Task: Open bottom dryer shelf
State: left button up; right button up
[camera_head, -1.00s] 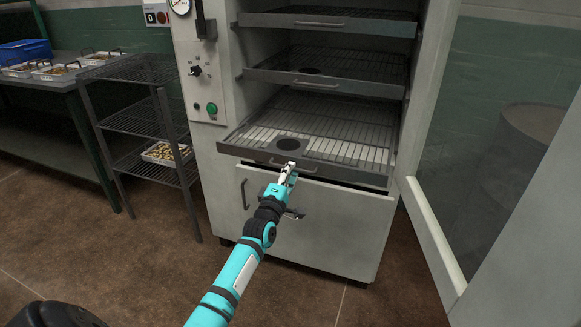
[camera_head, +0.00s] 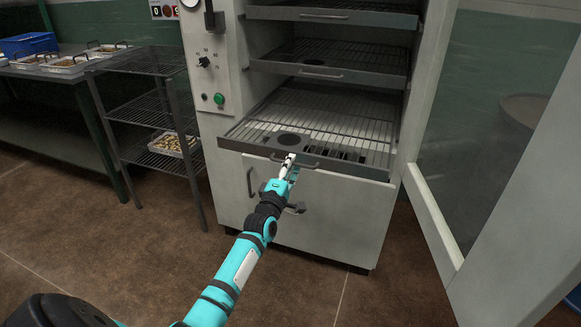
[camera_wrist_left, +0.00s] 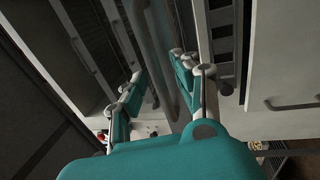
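The bottom dryer shelf (camera_head: 235,143) is a wire rack with a metal front rail and a round dark disc on it. It sticks out past the dryer's front, above the lower door. My left gripper (camera_head: 289,163) is at the shelf's front handle (camera_head: 308,164). The exact finger contact is partly hidden. My right gripper is not in view.
The upper shelves (camera_head: 330,71) are inside the dryer. The dryer's glass door (camera_head: 490,130) stands open at right. The lower door (camera_head: 335,215) has its own handle. A wire rack (camera_head: 150,110) and a table with trays stand at left. The brown floor in front is clear.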

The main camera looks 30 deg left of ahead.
pick_arm(q)
jog(key=v, duration=1.2)
dwell(0.4)
